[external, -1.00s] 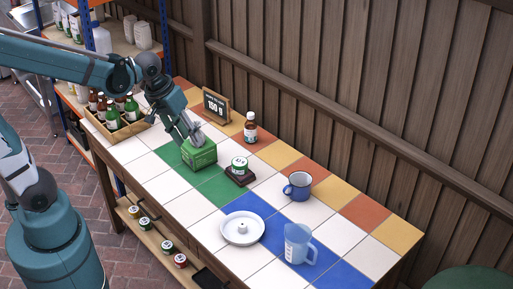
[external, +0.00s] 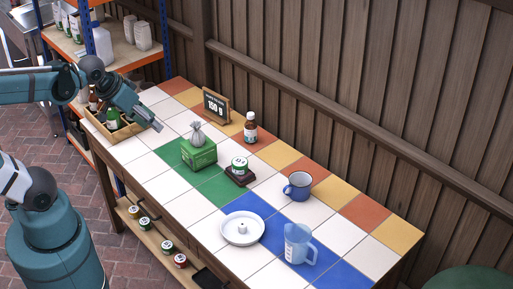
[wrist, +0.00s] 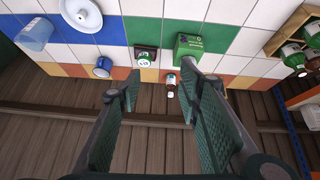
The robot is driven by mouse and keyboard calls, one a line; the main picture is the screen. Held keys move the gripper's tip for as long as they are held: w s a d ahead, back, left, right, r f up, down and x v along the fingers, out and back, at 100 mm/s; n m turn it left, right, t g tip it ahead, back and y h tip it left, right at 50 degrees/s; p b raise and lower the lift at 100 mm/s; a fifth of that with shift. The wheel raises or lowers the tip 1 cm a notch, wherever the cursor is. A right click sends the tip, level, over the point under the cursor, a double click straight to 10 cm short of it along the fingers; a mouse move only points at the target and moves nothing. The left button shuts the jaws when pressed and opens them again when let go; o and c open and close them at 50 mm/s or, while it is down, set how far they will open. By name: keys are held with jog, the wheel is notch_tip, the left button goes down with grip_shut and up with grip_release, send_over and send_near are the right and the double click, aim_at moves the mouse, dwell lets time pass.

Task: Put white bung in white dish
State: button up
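The round white dish (external: 226,233) lies on the tiled table, across white and blue tiles. A small white piece, which looks like the white bung (external: 242,227), sits in the middle of the dish. The dish also shows at the top of the wrist view (wrist: 68,9). My gripper (external: 158,126) is above the far left part of the table, well apart from the dish. In the wrist view my gripper (wrist: 158,82) has its fingers spread with nothing between them.
A green box (external: 199,155) with a grey tied pouch (external: 197,134) on top stands nearest my gripper. A scale with a tin (external: 239,165), brown bottle (external: 250,129), sign (external: 216,104), blue mug (external: 298,186), clear jug (external: 298,244) and bottle crate (external: 103,129) also stand here.

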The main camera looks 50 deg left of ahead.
jog(key=shift+s+a+r+t, duration=0.2)
jog(key=shift+s+a+t, duration=0.1)
jog(key=shift+s+a, duration=0.5)
